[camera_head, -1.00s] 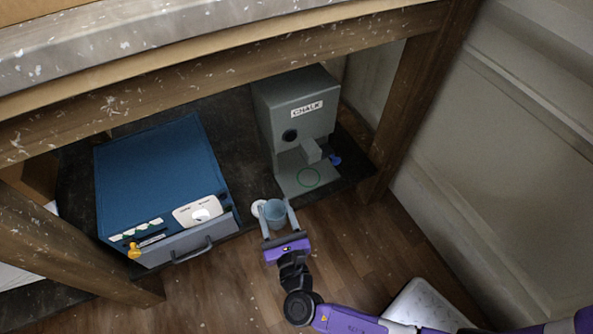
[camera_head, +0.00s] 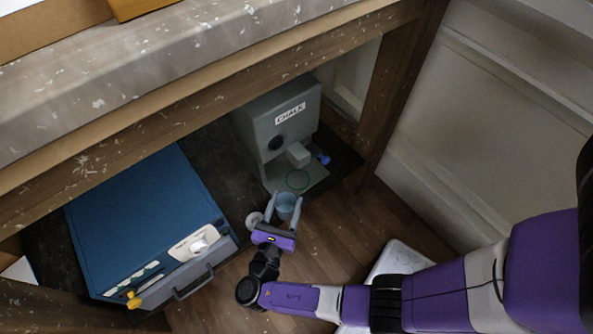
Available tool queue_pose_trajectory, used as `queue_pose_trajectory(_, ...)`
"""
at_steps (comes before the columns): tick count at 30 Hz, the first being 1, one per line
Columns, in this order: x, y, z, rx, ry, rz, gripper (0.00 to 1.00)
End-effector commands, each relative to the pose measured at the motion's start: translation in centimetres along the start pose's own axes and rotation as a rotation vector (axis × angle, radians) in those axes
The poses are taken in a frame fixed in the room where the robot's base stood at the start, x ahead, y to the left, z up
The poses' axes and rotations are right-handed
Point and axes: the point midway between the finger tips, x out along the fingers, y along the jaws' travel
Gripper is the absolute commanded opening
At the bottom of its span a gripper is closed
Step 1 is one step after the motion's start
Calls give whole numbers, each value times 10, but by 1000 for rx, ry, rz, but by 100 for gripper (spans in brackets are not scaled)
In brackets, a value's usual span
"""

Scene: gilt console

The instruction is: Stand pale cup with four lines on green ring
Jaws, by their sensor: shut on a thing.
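A pale blue cup (camera_head: 287,203) is between the fingers of my gripper (camera_head: 286,210), which is shut on it. The cup looks upright, just in front of the grey machine's base. Its four lines cannot be made out. The green ring (camera_head: 298,180) is drawn on the base of the grey machine labelled CHALK (camera_head: 278,125), under its spout. The ring lies just beyond the cup and looks empty; the cup is apart from it.
A small pale round thing (camera_head: 254,219) is just left of my gripper. A blue box with a drawer handle (camera_head: 193,283) and yellow knob stands at left. A blue knob (camera_head: 324,159) is right of the spout. The tabletop (camera_head: 200,75) overhangs the machine; a wooden leg stands at right.

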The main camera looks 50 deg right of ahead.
Motion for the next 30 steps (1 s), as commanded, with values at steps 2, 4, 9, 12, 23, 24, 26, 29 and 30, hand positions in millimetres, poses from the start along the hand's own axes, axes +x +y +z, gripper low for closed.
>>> queue_pose_trajectory(2, 21, -2, -3, 2, 1, -6, 11)
queue_pose_trajectory(4, 38, -1, -3, 2, 1, -5, 11)
queue_pose_trajectory(9, 71, 0, -2, 2, 0, -1, 11)
queue_pose_trajectory(12, 81, 0, -1, 2, 0, 0, 11)
queue_pose_trajectory(23, 127, 0, -3, 2, -1, -2, 11)
queue_pose_trajectory(24, 125, 1, -10, -1, 0, 3, 11)
queue_pose_trajectory(26, 124, 1, -15, 0, 0, 3, 11)
queue_pose_trajectory(29, 124, 2, -16, 0, 0, 3, 11)
queue_pose_trajectory(30, 124, 2, -16, 1, 0, 3, 11)
